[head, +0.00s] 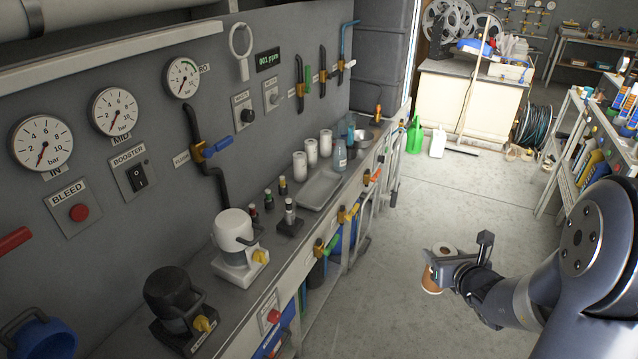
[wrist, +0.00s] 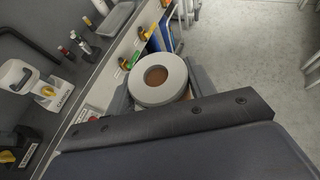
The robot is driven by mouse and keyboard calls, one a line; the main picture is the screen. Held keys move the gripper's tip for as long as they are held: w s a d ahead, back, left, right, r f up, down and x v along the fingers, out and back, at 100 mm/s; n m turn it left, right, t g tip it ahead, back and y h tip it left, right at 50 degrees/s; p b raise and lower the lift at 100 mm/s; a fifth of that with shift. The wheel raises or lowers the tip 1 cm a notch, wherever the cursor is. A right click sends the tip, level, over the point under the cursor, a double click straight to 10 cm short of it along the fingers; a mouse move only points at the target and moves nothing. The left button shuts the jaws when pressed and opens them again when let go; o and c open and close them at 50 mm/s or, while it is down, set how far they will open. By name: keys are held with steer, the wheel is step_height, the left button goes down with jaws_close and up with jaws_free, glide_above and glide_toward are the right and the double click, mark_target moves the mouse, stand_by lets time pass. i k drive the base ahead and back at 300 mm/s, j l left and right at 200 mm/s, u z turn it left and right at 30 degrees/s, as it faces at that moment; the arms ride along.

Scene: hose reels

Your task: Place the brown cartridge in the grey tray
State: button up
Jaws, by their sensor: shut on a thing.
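My gripper (head: 438,273) is shut on the brown cartridge (head: 431,284) and holds it in the air over the floor, to the right of the counter. In the wrist view the cartridge's pale ring-shaped top (wrist: 172,92) shows between the fingers, with a brown centre. Most of its side is hidden by the gripper there. The grey tray (head: 332,186) lies on the counter by the wall, well apart from the gripper. It looks empty. Part of the tray also shows at the top of the wrist view (wrist: 115,18).
White cylinders (head: 311,152) and a bottle (head: 340,155) stand behind the tray. Small bottles and a dark stand (head: 290,225) are in front of it. White (head: 238,240) and black (head: 172,300) housings stand nearer. Valve handles (head: 343,214) stick out along the counter front. The floor is open.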

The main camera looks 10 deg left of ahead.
mark_target(320, 193)
steer(key=i+j, duration=0.2)
steer(key=i, duration=0.3)
steer(key=i+j, duration=0.2)
steer(key=i, duration=0.35)
steer(key=i+j, duration=0.25)
steer(key=i, duration=0.25)
steer(key=i+u, duration=0.2)
steer(key=u, duration=0.3)
steer(key=i+l+u, duration=0.15)
steer(key=u, duration=1.25)
